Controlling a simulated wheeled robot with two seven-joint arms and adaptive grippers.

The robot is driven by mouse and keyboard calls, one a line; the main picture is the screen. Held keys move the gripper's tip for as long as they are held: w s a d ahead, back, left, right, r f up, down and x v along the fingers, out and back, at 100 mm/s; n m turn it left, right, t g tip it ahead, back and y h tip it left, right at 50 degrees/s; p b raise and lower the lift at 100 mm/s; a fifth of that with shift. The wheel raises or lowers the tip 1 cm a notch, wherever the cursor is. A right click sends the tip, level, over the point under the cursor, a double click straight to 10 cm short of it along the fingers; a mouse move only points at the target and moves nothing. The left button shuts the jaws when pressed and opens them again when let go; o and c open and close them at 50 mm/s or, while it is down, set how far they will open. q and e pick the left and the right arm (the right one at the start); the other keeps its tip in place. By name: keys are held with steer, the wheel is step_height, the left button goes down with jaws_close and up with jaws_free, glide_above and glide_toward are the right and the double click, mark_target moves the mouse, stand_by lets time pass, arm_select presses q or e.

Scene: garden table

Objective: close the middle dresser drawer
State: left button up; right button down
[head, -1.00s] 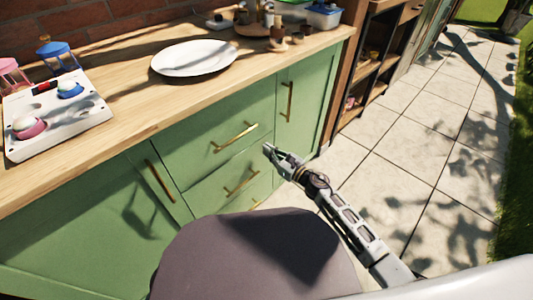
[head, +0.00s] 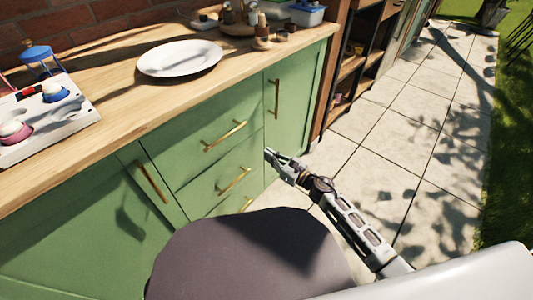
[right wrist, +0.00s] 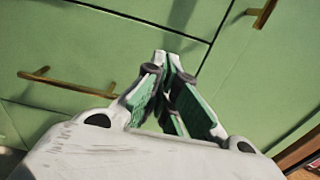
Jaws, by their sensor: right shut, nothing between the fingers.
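The green dresser (head: 115,225) stands under the wooden top, with a stack of drawers at its middle. The top drawer has a brass handle (head: 224,137). The middle drawer (head: 208,186), with its brass handle (head: 234,180), looks flush or nearly flush; I cannot tell whether a small gap remains. My right gripper (head: 270,154) is shut and empty, in front of the dresser near the drawers' right edge. In the right wrist view, its fingers (right wrist: 166,58) point toward the green fronts, with a drawer handle (right wrist: 66,84) to their left. My left gripper is not in view.
A white plate (head: 180,58) and a white board with cups (head: 45,118) lie on the wooden top (head: 120,105). A brown stool-like round shape (head: 245,255) fills the lower middle. Paved floor (head: 400,130) is open to the right.

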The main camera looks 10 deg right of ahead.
steer(key=p+v, duration=0.1)
steer(key=v, duration=0.5)
stand_by(0.3)
steer(key=shift+s, duration=0.1)
stand_by(0.3)
